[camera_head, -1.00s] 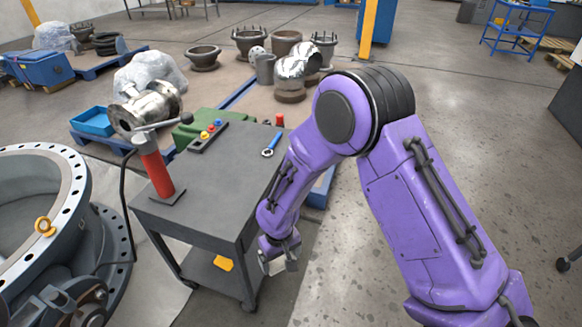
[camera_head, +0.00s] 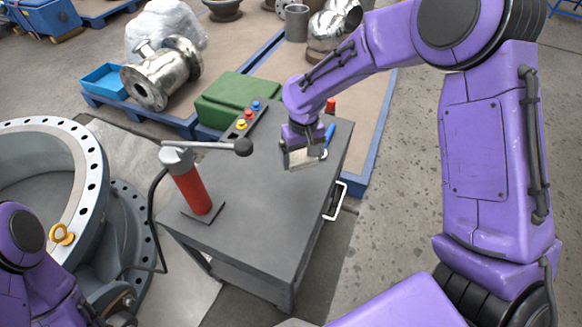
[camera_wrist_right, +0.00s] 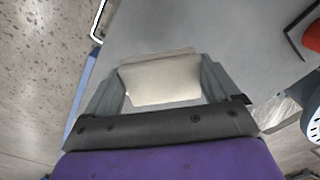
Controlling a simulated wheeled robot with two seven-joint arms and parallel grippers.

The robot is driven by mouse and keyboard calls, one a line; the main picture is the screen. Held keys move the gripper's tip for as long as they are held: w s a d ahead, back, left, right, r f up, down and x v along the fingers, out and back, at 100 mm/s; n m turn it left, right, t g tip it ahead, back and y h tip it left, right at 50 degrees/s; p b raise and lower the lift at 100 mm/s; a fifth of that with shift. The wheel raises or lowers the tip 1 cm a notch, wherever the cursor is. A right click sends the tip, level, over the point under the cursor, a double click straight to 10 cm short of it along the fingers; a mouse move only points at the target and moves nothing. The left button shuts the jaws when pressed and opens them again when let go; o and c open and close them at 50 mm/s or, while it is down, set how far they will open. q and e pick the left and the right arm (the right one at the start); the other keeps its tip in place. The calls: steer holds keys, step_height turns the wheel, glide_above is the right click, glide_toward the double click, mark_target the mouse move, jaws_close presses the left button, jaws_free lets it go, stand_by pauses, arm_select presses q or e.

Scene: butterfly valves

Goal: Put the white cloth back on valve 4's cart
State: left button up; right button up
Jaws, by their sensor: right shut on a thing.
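The white cloth (camera_wrist_right: 160,80) is a pale folded piece between the two fingers of my right gripper (camera_wrist_right: 160,88) in the right wrist view. In the head view my right gripper (camera_head: 304,158) is over the right part of the dark grey cart top (camera_head: 262,200), and the cloth is a small pale patch there. The gripper is shut on the cloth. I cannot tell whether the cloth touches the cart top. No valve number is readable. At the lower left part of my left arm shows, but its gripper does not.
A red hand pump (camera_head: 190,180) with a long lever stands on the cart's left part. A button box (camera_head: 247,120) lies at its back edge, with a blue-handled tool (camera_head: 330,135) near my gripper. A large flanged valve body (camera_head: 60,175) stands left. The cart's front is clear.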

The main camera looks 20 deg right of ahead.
mark_target(301, 185)
step_height(301, 185, down, 10)
steer(key=shift+r+b, duration=0.15)
steer(key=shift+b, duration=0.2)
steer(key=o, duration=0.7)
steer(key=shift+c, duration=0.2)
step_height(301, 185, up, 12)
steer(key=shift+r+p, duration=0.1)
steer(key=shift+p, duration=0.3)
